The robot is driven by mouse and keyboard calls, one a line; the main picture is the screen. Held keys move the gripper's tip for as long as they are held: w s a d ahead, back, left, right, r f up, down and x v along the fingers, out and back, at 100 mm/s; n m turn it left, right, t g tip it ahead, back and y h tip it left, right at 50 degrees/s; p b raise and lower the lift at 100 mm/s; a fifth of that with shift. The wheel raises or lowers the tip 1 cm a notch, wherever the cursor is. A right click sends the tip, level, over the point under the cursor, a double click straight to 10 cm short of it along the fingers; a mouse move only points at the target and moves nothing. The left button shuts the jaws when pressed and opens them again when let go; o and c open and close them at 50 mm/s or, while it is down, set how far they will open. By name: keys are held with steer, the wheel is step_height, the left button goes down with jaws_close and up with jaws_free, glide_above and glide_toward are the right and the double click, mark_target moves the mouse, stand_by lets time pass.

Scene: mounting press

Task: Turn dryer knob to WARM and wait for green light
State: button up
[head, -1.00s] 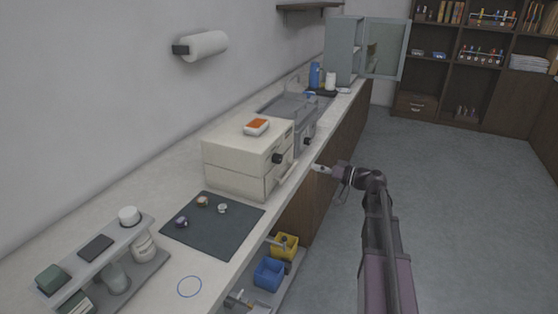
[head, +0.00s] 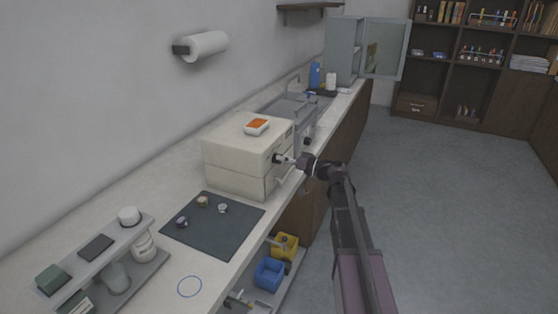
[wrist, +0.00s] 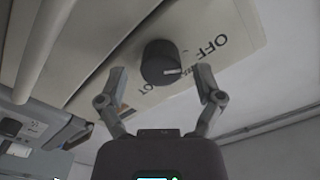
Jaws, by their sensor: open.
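The dryer (head: 236,155) is a cream box on the counter. Its black knob (wrist: 160,62) sits on the front panel, with a pale pointer line on it. In the wrist view, "OFF" is printed at the upper right of the knob and letters ending in "OT" at the lower left; the pointer faces right, toward a partly hidden mark. My gripper (wrist: 161,91) is open, its two fingers on either side of the knob, apart from it as far as I can see. In the head view my gripper (head: 287,159) is at the knob. No green light is visible.
An orange-topped white item (head: 257,127) lies on the dryer. A dark mat (head: 212,232) with several small parts is in front of it. A metal unit with another dark knob (head: 307,141) stands just behind. The floor to the right is clear.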

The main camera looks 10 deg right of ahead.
steer(key=shift+w+a, duration=0.25)
steer(key=shift+a, duration=0.15)
